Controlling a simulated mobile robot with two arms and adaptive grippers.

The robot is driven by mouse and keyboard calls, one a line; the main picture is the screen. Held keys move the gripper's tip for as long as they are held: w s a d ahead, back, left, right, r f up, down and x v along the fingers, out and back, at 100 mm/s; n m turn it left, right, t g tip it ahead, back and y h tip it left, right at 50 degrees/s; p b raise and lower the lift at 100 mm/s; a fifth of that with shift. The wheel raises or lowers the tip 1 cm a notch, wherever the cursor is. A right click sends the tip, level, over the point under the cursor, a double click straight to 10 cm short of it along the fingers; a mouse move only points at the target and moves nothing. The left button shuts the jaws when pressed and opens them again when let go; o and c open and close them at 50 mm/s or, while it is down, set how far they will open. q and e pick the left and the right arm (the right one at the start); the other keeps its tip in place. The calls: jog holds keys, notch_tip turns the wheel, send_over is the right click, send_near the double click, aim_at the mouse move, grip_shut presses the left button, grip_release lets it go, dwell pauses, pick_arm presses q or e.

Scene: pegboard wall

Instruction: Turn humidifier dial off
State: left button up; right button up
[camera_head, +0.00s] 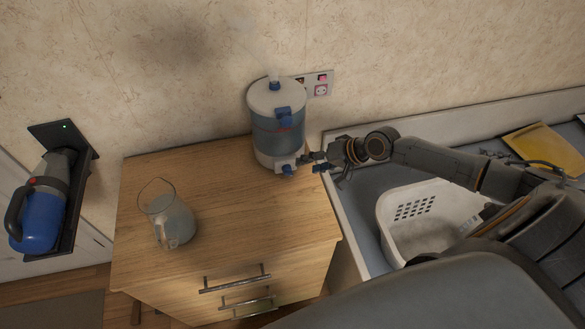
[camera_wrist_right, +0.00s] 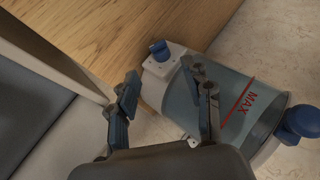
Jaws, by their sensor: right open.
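The humidifier (camera_head: 277,133) stands upright at the back right corner of the wooden cabinet, with a white base, a clear tank and blue fittings. Mist rises from its top. Its blue dial (camera_head: 287,169) sits low on the front of the base; it also shows in the right wrist view (camera_wrist_right: 159,49). My right gripper (camera_head: 318,162) is beside the base, just right of the dial. In the right wrist view its two fingers (camera_wrist_right: 158,88) are apart with nothing held, and the dial lies beyond the fingertips, apart from them. My left gripper is not in view.
A glass pitcher (camera_head: 168,217) stands on the left of the cabinet top (camera_head: 226,208). A wall outlet (camera_head: 318,86) is behind the humidifier. A white basket (camera_head: 392,211) sits in the grey basin at right. A blue handheld vacuum (camera_head: 40,216) hangs at far left.

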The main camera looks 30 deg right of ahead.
aim_at(289, 171)
jog(key=x, duration=0.8)
jog(key=shift+a+f+p, duration=0.1)
jog(key=shift+p, duration=0.2)
